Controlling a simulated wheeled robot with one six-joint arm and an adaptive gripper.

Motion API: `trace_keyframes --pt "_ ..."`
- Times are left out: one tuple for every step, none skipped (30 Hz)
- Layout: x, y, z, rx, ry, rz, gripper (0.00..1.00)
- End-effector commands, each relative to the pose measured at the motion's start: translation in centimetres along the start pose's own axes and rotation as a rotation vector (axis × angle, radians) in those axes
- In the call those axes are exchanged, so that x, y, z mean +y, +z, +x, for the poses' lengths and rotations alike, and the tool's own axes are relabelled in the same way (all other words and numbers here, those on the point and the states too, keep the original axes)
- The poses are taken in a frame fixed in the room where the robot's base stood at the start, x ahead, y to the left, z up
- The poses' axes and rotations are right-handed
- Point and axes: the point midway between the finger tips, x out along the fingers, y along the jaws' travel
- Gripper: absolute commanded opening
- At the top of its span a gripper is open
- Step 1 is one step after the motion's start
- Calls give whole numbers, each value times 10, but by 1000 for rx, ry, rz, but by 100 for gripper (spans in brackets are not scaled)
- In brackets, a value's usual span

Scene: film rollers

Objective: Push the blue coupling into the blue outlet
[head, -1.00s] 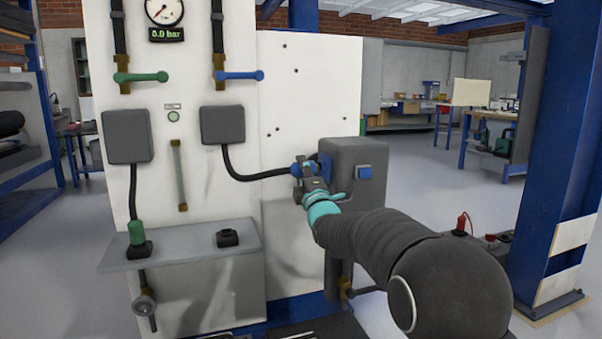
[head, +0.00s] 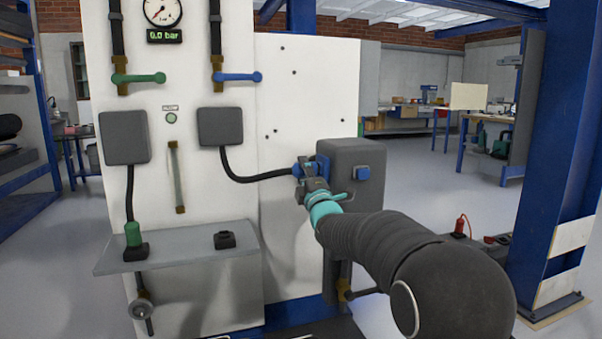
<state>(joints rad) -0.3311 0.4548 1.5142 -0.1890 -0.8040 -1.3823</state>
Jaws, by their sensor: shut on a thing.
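The blue coupling (head: 299,170) is on the end of a black hose and lies at the left side of a grey box. The blue outlet (head: 323,163) shows as a blue patch on that side of the box, partly hidden by my gripper. My gripper (head: 308,179) is shut on the coupling, with the arm reaching in from the lower right. The coupling is right beside the outlet; whether it is seated in it I cannot tell at this size.
The grey box (head: 352,150) has a blue knob (head: 363,173) on its front. The hose (head: 255,179) runs left to a dark box (head: 221,126) on the white panel. A blue-handled valve (head: 240,77) is above. A green coupling (head: 133,234) stands on the shelf (head: 180,252) at the lower left.

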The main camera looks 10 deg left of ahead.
Motion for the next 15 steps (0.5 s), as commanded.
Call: trace_keyframes --pt "0 1 0 0 2 0 0" --pt "0 2 0 0 2 0 0" --pt "0 2 0 0 2 0 0" --pt "0 3 0 -1 2 0 0" --pt "0 3 0 -1 2 0 0" --pt "0 4 0 -1 2 0 0" --pt "0 5 0 -1 2 0 0" --pt "0 5 0 -1 2 0 0" --pt "0 6 0 -1 2 0 0" --pt "0 7 0 -2 2 0 0" --pt "0 8 0 -2 2 0 0" --pt "1 8 0 -2 2 0 49" --pt "1 8 0 -3 1 -1 56" --pt "1 8 0 -3 1 -1 64" --pt "1 8 0 -2 1 -1 68"
